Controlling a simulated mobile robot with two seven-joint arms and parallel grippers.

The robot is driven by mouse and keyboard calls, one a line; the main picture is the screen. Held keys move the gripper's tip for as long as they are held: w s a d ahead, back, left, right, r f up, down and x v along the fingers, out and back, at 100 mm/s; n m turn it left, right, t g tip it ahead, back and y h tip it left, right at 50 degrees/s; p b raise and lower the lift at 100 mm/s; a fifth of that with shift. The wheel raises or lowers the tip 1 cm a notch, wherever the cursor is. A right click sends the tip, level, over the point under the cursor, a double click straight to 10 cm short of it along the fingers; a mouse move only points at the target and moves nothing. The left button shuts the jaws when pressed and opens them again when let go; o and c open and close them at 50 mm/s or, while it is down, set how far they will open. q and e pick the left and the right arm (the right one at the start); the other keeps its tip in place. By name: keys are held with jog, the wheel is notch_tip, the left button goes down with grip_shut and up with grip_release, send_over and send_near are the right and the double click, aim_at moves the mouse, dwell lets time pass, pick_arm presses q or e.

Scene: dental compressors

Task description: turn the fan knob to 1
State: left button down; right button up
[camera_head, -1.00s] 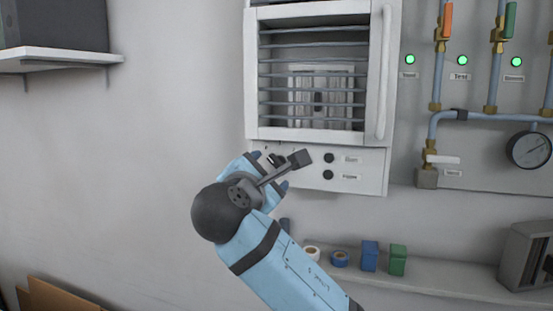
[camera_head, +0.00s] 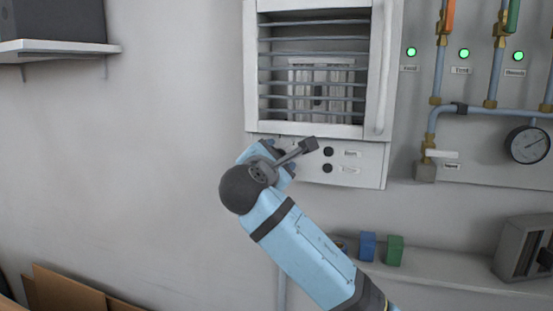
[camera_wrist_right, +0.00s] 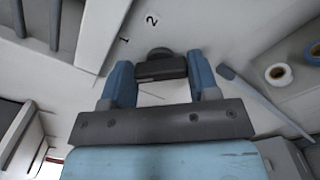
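The fan knob (camera_wrist_right: 160,62) is dark and round with a thick grip bar. In the right wrist view it sits on the white panel, near the printed labels 1 (camera_wrist_right: 124,40) and 2 (camera_wrist_right: 152,20). My right gripper (camera_wrist_right: 160,75) is open, with one blue finger on each side of the knob and visible gaps between. I cannot tell how deep the fingertips reach around it. My left gripper is not in view.
The louvred unit (camera_head: 312,75) is above. A shelf (camera_head: 440,277) below holds a blue box (camera_head: 367,246) and a green box (camera_head: 395,250). Pipes and a gauge (camera_head: 527,145) are right.

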jog(key=shift+f, duration=0.1)
jog(key=m+b, duration=0.2)
jog(key=m, duration=0.2)
jog(key=m+b, duration=0.2)
jog(key=m, duration=0.2)
jog(key=shift+f+m, duration=0.2)
jog(key=shift+m, duration=0.2)
dwell(0.4)
jog(key=o, duration=0.7)
jog(key=shift+c, duration=0.2)
jog(key=shift+s+r, duration=0.1)
jog(key=shift+d, duration=0.1)
